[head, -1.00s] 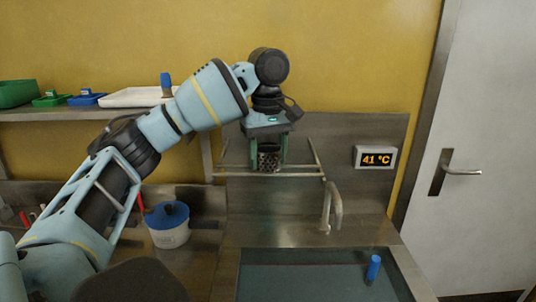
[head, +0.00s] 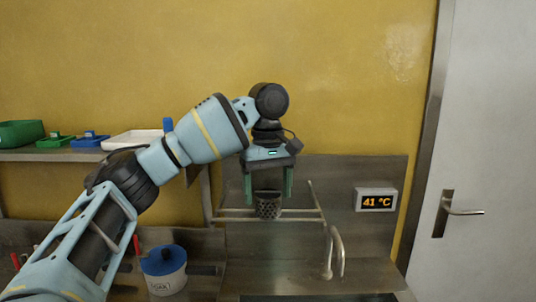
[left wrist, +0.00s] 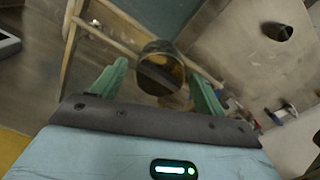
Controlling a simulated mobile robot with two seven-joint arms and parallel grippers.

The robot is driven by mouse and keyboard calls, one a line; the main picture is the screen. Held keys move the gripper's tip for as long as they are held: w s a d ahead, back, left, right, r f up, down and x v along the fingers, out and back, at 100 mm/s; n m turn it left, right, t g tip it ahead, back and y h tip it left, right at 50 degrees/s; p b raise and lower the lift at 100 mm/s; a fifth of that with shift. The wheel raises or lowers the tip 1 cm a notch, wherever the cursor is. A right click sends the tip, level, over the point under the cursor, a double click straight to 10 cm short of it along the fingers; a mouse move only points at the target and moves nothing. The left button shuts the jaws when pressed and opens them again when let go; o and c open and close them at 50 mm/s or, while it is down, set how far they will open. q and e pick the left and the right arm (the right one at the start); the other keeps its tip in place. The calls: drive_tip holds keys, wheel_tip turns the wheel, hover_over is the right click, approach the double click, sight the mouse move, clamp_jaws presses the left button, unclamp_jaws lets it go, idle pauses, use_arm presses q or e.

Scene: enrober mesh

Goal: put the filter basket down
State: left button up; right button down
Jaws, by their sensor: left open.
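The filter basket (head: 268,204) is a small dark mesh cup. In the head view it sits upright at the wire rack (head: 235,216) on the steel back wall above the sink. My left gripper (head: 269,198) points down over it, with its green fingers spread on either side and gaps between them and the basket. In the left wrist view the basket (left wrist: 160,70) shows as a round rim between and beyond the open fingers (left wrist: 160,85). My right gripper is in neither view.
A tap (head: 334,252) stands below the rack, over the sink. A temperature display (head: 376,200) hangs to the right. A white tub with a blue lid (head: 163,268) stands at lower left. A shelf (head: 60,155) carries trays at left.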

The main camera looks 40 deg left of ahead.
sight(268, 191)
use_arm(q)
wheel_tip(268, 191, up, 9)
drive_tip(key=shift+r, duration=0.2)
idle(0.4)
idle(0.6)
